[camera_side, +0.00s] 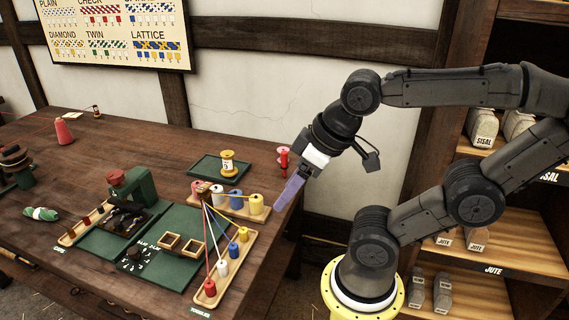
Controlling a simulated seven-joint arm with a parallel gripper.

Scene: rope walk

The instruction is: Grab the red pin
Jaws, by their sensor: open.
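A small red pin-like piece (283,157) stands near the right edge of the table, just left of my gripper's wrist. A red bobbin (209,288) sits at the near end of a wooden tray, with a cord running up from it. I cannot tell which of these the task calls the red pin. My gripper (287,203) points down and left over the table's right edge, its lavender fingers apart from both red pieces. It is open, with nothing visible between the fingers; one finger mostly hides the other.
The bobbin tray (228,268) also holds white, blue and yellow bobbins with cords. A second rack (229,207) holds several spools. A yellow spool (228,163) stands in a green tray. The front right tabletop is clear.

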